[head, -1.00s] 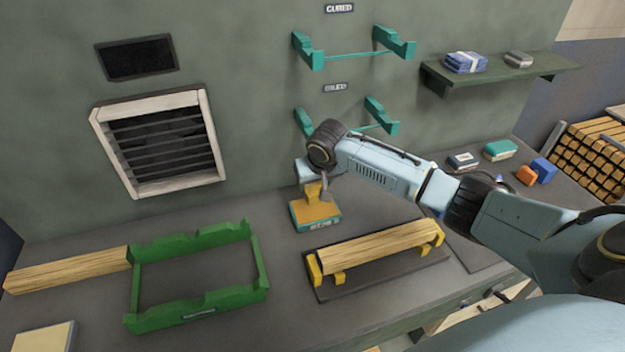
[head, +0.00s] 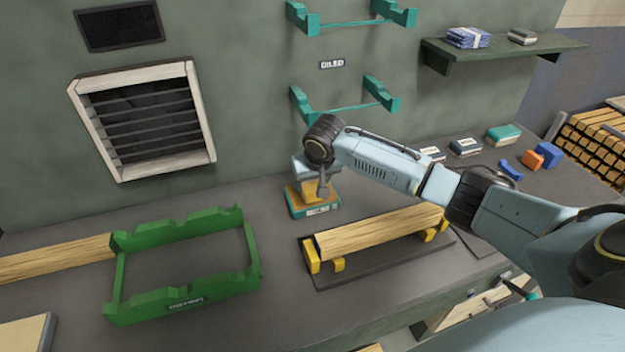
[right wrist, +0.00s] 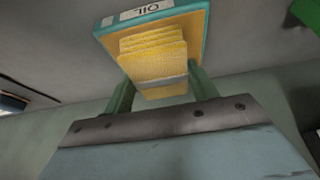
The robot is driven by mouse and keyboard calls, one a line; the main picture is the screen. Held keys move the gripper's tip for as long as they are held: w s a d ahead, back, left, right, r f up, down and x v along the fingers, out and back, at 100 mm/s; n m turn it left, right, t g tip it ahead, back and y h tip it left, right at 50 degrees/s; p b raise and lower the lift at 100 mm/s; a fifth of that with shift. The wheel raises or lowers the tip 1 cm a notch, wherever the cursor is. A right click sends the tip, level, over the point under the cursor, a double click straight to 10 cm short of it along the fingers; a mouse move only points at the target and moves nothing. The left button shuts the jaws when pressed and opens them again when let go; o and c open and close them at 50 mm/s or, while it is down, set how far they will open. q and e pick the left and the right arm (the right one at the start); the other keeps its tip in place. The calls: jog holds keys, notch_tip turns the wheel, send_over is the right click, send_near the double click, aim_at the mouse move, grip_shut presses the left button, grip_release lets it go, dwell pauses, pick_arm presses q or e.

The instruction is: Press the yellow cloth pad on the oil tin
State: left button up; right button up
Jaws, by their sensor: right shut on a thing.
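The oil tin (head: 318,210) is a shallow teal box with an orange-yellow top, standing on the bench near the wall. Its "OIL" label and teal rim (right wrist: 100,29) show in the right wrist view. My right gripper (right wrist: 163,88) is shut on the yellow cloth pad (right wrist: 152,62), a folded stack of layers gripped at its lower part. In the head view the gripper (head: 321,188) is over the tin, with the pad down at the tin's top. The pad seems to meet the orange surface, but firm contact is hard to tell. My left gripper is out of view.
A wooden piece (head: 380,230) lies on yellow supports on a dark base, right of the tin. A green cradle (head: 188,303) stands at the left, beside a light wooden bar (head: 55,258). Teal wall brackets (head: 380,93) are above the tin. Bare bench lies between cradle and tin.

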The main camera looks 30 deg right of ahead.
jog(key=shift+f, duration=0.5)
dwell(0.8)
jog(key=shift+s+f+p, duration=0.1)
jog(key=shift+f+p, duration=0.05)
jog(key=shift+p, duration=0.3)
dwell(2.2)
